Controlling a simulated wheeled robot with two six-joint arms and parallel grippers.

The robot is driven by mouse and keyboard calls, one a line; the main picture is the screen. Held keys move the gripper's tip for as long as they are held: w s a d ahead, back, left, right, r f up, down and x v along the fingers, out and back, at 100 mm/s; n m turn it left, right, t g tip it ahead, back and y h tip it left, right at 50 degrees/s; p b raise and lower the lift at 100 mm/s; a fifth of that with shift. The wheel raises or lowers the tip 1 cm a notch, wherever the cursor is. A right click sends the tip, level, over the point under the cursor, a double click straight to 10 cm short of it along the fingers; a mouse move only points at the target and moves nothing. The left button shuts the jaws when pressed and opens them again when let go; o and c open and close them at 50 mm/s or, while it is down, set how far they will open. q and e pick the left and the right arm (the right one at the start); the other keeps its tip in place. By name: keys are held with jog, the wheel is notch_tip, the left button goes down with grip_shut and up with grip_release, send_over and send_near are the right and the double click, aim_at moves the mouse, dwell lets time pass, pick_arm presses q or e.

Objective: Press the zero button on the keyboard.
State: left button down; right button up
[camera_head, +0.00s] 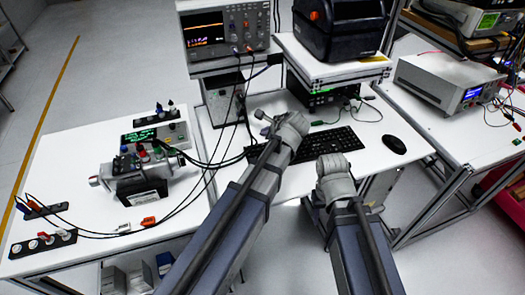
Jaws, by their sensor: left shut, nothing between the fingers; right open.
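The black keyboard (325,143) lies on the white table in the middle of the view. My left arm crosses in front of its left part and hides some keys. The zero button is too small to make out. My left gripper (264,122) is shut and empty, above the left end of the keyboard; I cannot tell whether it touches anything. My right gripper (332,166) is open and empty at the near side of the keyboard, by the table's front edge. Its fingertips are hard to make out.
A black mouse (394,144) lies right of the keyboard. An oscilloscope (224,27) and a black printer-like device (340,28) stand behind. A motor unit (140,172) with cables occupies the left table. Cables hang near my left gripper.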

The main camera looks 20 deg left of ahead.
pick_arm(q)
jog(key=shift+f+b, duration=0.85)
jog(key=shift+f, duration=0.55)
pick_arm(e)
jog(key=shift+f, duration=1.4)
pick_arm(q)
jog(key=shift+f, duration=0.1)
pick_arm(e)
jog(key=shift+f, duration=0.1)
pick_arm(q)
jog(key=shift+f+b, duration=0.3)
jog(key=shift+b, duration=0.1)
pick_arm(e)
jog(key=shift+f, duration=0.3)
pick_arm(q)
jog(key=shift+f+b, duration=0.4)
pick_arm(e)
jog(key=shift+f, duration=0.4)
pick_arm(q)
jog(key=shift+r, duration=0.15)
pick_arm(e)
jog(key=shift+r, duration=0.1)
pick_arm(q)
jog(key=shift+r+p, duration=0.7)
jog(key=shift+p, duration=0.1)
pick_arm(e)
jog(key=shift+r, duration=0.7)
